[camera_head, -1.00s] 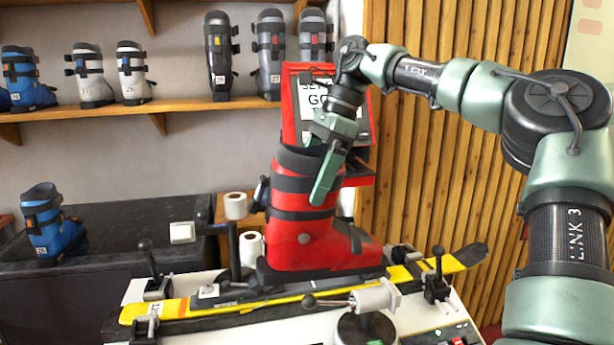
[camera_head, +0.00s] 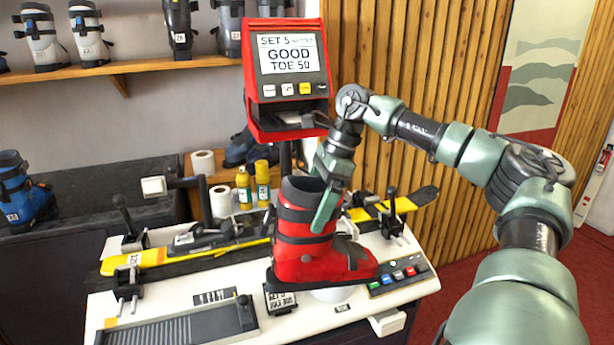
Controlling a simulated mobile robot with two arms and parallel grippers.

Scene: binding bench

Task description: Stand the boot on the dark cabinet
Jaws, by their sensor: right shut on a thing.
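The red ski boot (camera_head: 298,250) is upright in the middle of the view, in front of the yellow ski, its sole apparently above the bench's white top. My right gripper (camera_head: 326,205) is shut on the boot's upper cuff, with one green finger showing on the outside. The dark cabinet (camera_head: 75,245) is at the left, with a blue boot (camera_head: 22,195) standing on its left part. My left gripper is not in view.
The yellow ski (camera_head: 155,258) lies clamped across the white bench (camera_head: 190,290). A red tester (camera_head: 288,65) reads "GOOD TOE 50". The cabinet top right of the blue boot looks clear.

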